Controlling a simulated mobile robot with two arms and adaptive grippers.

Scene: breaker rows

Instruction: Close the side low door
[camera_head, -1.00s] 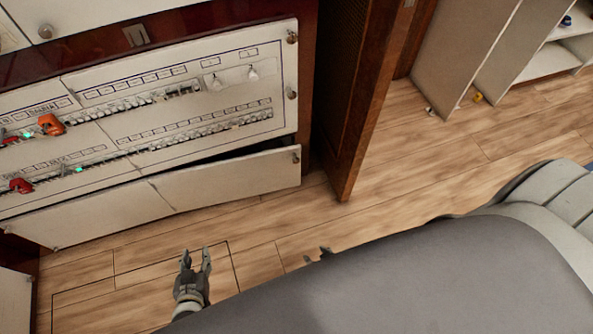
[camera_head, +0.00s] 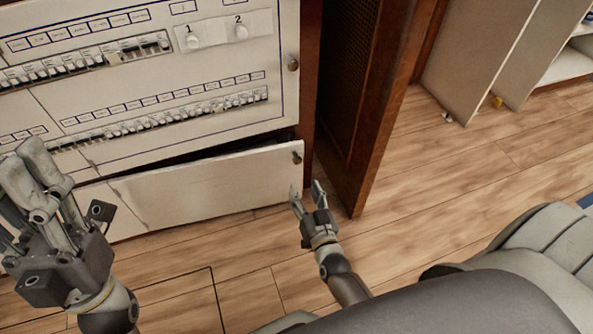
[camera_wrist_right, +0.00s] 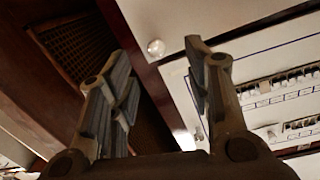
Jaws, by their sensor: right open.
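The side low door (camera_head: 205,190) is the plain white panel at the cabinet's bottom. It stands ajar, tilted outward with a dark gap along its top edge. Its small round knob (camera_head: 297,158) is at the upper right corner. My right gripper (camera_head: 306,189) is open and empty, just below the knob by the door's right end; contact cannot be told. In the right wrist view its fingers (camera_wrist_right: 160,52) appear either side of the knob (camera_wrist_right: 155,48), with the door (camera_wrist_right: 190,18) behind. My left gripper (camera_head: 25,205) is large at the left, overlapping the cabinet; its jaw state is unclear.
The breaker panel (camera_head: 180,75) with rows of switches is above the low door. A brown wooden door (camera_head: 375,130) with a mesh panel stands open just right of my right gripper. White shelving (camera_head: 470,60) is at the back right. The wooden floor (camera_head: 450,190) between is clear.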

